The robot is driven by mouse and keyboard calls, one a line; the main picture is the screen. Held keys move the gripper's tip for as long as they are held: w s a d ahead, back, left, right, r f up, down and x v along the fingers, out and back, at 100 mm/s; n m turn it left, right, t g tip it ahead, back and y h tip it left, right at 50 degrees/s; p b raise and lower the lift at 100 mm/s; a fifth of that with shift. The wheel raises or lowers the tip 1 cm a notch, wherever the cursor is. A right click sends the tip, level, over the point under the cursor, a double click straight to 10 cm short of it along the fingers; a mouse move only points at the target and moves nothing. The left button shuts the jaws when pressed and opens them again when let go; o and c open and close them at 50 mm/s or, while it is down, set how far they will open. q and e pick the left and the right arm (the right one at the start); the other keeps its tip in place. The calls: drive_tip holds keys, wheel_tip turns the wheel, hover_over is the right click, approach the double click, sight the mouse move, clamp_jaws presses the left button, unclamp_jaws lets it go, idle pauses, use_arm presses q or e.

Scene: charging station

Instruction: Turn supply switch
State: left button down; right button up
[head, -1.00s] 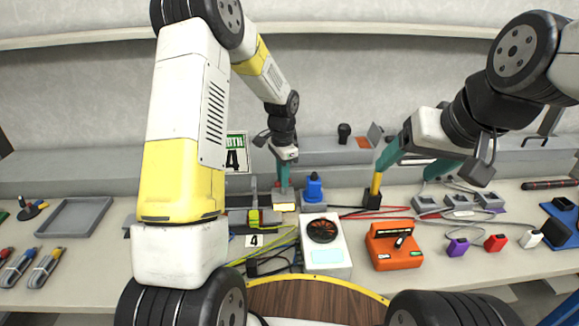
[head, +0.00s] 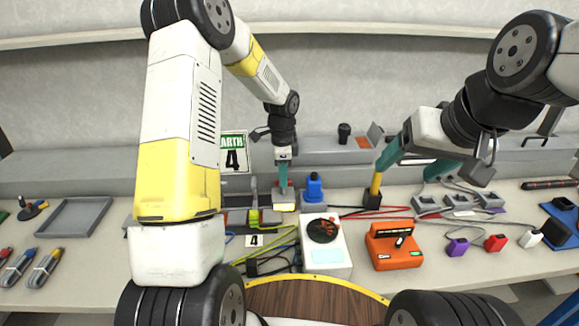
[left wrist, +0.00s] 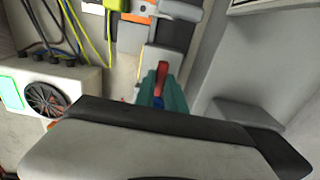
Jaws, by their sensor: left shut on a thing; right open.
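The supply switch (head: 284,206) is a small pale box with a red handle (left wrist: 161,78), at the back of the bench left of a blue knob (head: 314,187). My left gripper (head: 283,186) points down over the switch. In the left wrist view its teal fingers (left wrist: 162,82) are shut on the red handle, which stands between them. The head view shows only a little red at the fingertips.
An orange device (head: 393,246) and a white box with a round fan (head: 327,250) stand in front. Yellow and red cables cross the bench. A grey tray (head: 72,217) lies at the left. Purple, red and white plugs sit at the right.

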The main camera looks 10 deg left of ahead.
use_arm(q)
drive_tip(key=c, duration=1.4)
unclamp_jaws()
drive_tip(key=shift+r, duration=0.15)
wheel_tip(320, 180, up, 7)
drive_tip(key=shift+r, duration=0.3)
